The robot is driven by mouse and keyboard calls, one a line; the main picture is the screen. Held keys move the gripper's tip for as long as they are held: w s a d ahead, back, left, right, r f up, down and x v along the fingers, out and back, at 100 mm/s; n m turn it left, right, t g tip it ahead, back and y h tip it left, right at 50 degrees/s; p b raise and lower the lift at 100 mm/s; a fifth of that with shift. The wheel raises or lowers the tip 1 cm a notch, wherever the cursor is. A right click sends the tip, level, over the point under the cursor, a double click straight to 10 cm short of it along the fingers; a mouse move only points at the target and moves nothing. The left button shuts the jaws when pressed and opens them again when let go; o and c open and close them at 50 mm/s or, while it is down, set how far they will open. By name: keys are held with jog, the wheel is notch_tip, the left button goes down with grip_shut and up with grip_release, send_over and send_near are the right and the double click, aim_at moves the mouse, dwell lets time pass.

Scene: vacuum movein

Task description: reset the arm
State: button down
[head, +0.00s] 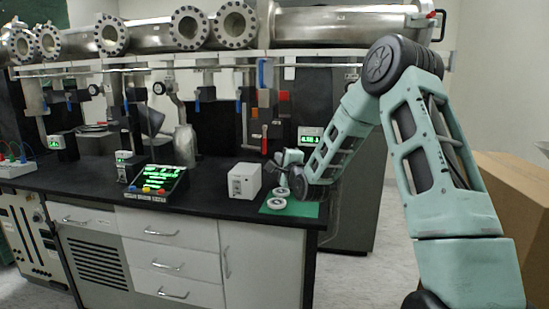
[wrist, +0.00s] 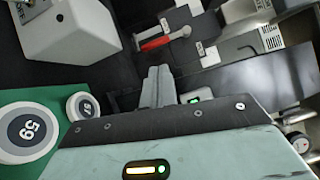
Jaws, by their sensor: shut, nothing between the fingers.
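My arm reaches from the right over the black bench (head: 215,187), bent at a high elbow. My gripper (head: 287,158) is above the right end of the bench, over the far side of a green mat (head: 303,209). In the wrist view its two fingers (wrist: 158,86) lie together, shut with nothing between them. Neither touches the fingers.
A white box (head: 244,181) stands left of the mat. A console with green text (head: 157,182) is farther left. Large steel flanged pipes (head: 160,34) lie on the shelf above. A cardboard box (head: 515,200) stands at the right, beside my arm.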

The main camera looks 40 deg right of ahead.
jog(key=s+a+n+g+y+p, duration=0.1)
jog(key=s+a+n+g+y, duration=0.2)
jog(key=a, duration=0.7)
jog(key=a+n+g+y+p, duration=0.1)
jog(key=a+n+y+p, duration=0.15)
jog(key=a+n, duration=0.45)
jog(key=s+a+f+n+g+y+p, duration=0.1)
jog(key=s+a+n+g, duration=0.3)
jog(key=a, duration=0.5)
jog(key=s+a+f+n+g+y, duration=0.1)
jog(key=s+a+n+y, duration=0.15)
jog(key=s+a, duration=0.45)
jog(key=s+a+n+g+h+p, duration=0.1)
jog(key=s+a+n+g, duration=0.1)
jog(key=s, duration=0.7)
jog(key=s+a+r+n+g+h+p, duration=0.1)
jog(key=s+a+n+g, duration=0.1)
jog(key=s+n+g, duration=0.2)
jog(key=s+a+r+n+g+h+p, duration=0.1)
jog(key=s+a+n+g, duration=0.2)
jog(key=s+n, duration=0.5)
jog(key=s, duration=0.8)
jog(key=shift+p, duration=0.4)
jog(key=shift+w+r, duration=0.1)
